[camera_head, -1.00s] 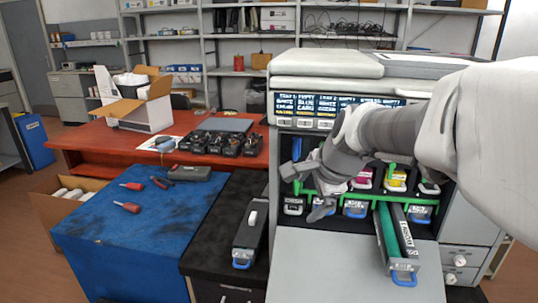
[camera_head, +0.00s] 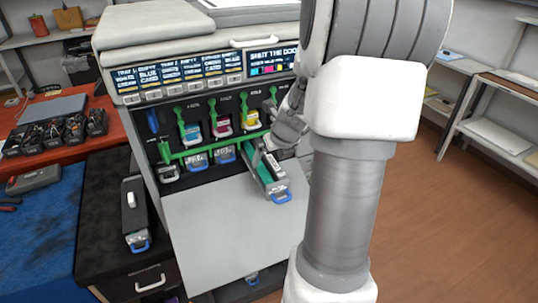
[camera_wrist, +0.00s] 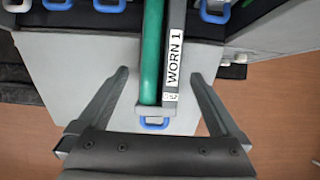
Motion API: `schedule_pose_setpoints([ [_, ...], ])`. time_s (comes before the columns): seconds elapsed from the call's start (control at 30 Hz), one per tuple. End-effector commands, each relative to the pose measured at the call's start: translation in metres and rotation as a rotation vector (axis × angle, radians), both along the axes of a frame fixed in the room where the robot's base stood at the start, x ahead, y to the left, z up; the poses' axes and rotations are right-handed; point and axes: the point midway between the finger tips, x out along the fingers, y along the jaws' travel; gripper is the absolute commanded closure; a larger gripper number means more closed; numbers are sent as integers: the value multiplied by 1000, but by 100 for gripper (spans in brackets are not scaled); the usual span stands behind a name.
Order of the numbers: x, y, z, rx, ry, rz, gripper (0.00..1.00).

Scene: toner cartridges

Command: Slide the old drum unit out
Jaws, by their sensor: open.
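The old drum unit (camera_head: 268,176) is a long grey and green bar with a blue handle. It sticks out of the rightmost lower slot of the printer (camera_head: 135,99), over the open door flap. In the wrist view the drum unit (camera_wrist: 152,60) bears a label reading "WORN 1", and its blue handle is near the palm. My gripper (camera_wrist: 158,75) is open, with one finger on each side of the drum unit and gaps to both. In the head view my gripper (camera_head: 270,148) is at the drum unit, partly hidden by my arm.
The grey door flap (camera_head: 215,230) lies open below the slots. Another drum unit (camera_head: 134,213) lies on the black cabinet (camera_head: 100,235) at left. Other units with blue handles (camera_head: 197,160) sit in neighbouring slots. Green levers (camera_head: 182,123) hang above them.

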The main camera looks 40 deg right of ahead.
Motion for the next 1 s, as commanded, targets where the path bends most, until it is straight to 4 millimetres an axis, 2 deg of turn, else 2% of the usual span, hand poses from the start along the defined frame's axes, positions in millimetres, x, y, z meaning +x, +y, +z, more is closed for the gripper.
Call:
schedule_pose_setpoints([
  [0.03, 4, 0, -12, 2, 0, 1, 0],
  [0.2, 17, -3, -34, 1, 0, 4, 0],
  [0.5, 33, -7, -60, 0, 0, 4, 0],
  [0.97, 37, -8, -65, -1, -1, 4, 0],
  [1.0, 37, -8, -65, -1, -1, 4, 7],
])
